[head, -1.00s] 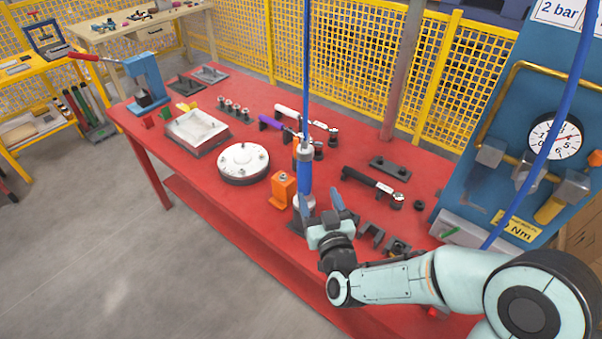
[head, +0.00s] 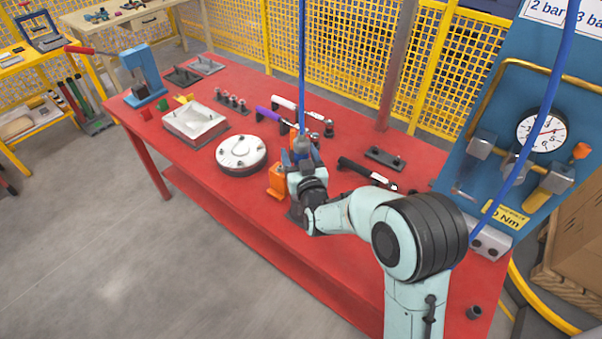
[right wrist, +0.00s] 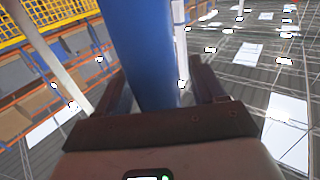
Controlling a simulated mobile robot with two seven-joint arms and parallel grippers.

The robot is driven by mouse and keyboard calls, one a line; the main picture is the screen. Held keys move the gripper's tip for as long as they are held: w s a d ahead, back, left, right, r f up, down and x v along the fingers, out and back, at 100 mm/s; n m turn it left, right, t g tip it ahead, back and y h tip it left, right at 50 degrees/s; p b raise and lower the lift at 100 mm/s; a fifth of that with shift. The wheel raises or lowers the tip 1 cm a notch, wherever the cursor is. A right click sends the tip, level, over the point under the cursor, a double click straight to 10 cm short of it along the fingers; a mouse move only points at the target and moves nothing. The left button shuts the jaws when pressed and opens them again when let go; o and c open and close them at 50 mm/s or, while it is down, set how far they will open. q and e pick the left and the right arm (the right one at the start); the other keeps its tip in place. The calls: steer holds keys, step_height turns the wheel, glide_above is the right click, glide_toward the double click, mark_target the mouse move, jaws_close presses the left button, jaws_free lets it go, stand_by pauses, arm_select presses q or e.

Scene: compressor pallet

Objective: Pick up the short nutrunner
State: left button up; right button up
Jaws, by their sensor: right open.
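My right gripper (head: 301,157) is open, with a finger on each side of the tool. I cannot tell if either finger touches it. The gripper and wrist hide the tool's lower part in the head view. My left gripper is not in view.
An orange block (head: 278,181) stands close to the left of my gripper. A round white-topped part (head: 240,151) and a white box-shaped part (head: 193,121) lie farther left on the red table (head: 215,190). A black-handled tool (head: 362,172) lies to the right. The blue hose (head: 302,60) hangs from above.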

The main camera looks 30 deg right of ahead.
steer(key=shift+s, duration=0.1)
steer(key=shift+c, duration=1)
jaws_close()
steer(key=shift+d+r, duration=0.1)
steer(key=shift+r, duration=0.05)
